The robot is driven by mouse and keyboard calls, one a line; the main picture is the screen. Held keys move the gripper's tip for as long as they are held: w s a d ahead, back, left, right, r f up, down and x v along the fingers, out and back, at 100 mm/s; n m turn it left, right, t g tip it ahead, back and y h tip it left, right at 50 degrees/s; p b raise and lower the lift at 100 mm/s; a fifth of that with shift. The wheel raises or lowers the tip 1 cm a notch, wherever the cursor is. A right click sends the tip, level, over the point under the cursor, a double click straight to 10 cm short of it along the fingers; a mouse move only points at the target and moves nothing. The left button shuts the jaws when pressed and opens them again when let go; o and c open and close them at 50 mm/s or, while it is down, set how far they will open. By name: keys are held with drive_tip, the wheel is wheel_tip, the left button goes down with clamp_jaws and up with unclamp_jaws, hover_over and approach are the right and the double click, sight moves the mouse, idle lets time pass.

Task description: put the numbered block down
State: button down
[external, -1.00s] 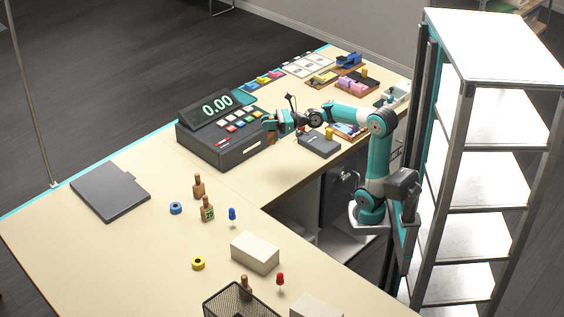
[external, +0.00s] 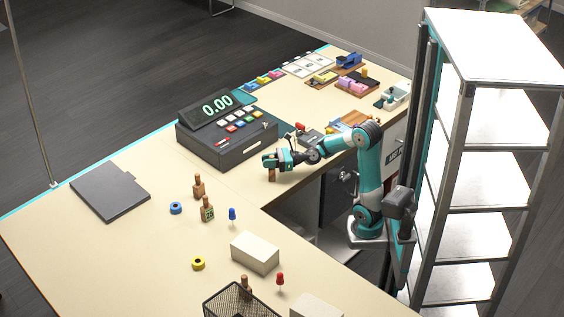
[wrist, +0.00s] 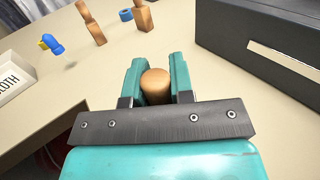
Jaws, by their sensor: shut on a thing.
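My gripper (external: 270,161) is over the counter, in front of the cash register. It is shut on a brown wooden block (external: 271,175), taken as the numbered block. No number shows on it in either view. In the wrist view the block's rounded wooden top (wrist: 155,84) sits between the two teal fingers of my gripper (wrist: 157,78). The block hangs below the fingers, close to the counter top (external: 232,182); I cannot tell whether it touches.
The cash register (external: 225,135) stands just behind my gripper. To the left are two wooden-handled pieces (external: 198,187) (external: 207,209), a blue ring (external: 176,208) and a blue pin (external: 232,215). A pale box (external: 255,252) lies nearer. The counter's inner edge is close on the right.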

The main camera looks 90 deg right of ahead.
drive_tip(key=shift+f, duration=0.1)
drive_tip(key=c, duration=1)
unclamp_jaws()
drive_tip(key=shift+r, duration=0.25)
drive_tip(key=s, duration=0.4)
drive_tip(key=s+d, duration=0.1)
drive_tip(key=s, duration=0.2)
drive_tip(key=shift+d+f, duration=0.1)
drive_tip(key=shift+f, duration=0.05)
drive_tip(key=shift+s, duration=0.25)
drive_tip(key=shift+o, duration=0.6)
